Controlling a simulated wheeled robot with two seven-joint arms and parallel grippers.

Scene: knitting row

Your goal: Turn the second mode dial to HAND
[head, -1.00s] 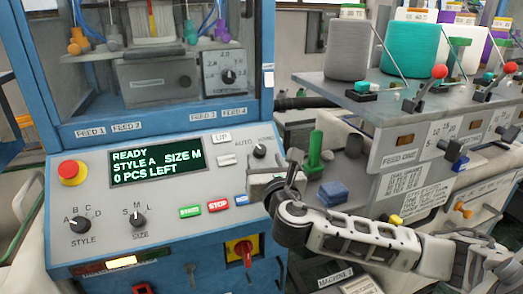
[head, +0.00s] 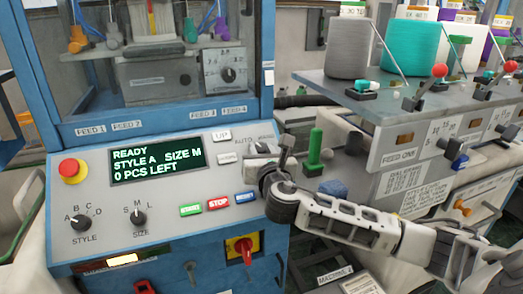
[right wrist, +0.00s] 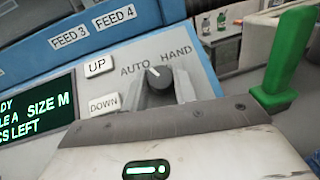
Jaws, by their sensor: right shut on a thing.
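The mode dial (right wrist: 158,76) is a dark round knob with a pale mark, below the labels AUTO and HAND on the grey panel (right wrist: 205,75) in the right wrist view. Its mark points roughly upward between the two labels; I cannot tell exactly where it is set. My right gripper (right wrist: 160,92) has one finger on each side of the knob and is shut on it. In the head view my right gripper (head: 263,152) covers most of the dial, at the panel's right end. My left gripper is not in view.
The UP button (right wrist: 98,65) and DOWN button (right wrist: 104,103) sit left of the dial. A green post (right wrist: 290,58) stands to its right. The display (head: 156,161) reads READY, STYLE A, SIZE M. A red emergency button (head: 72,170) is at far left.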

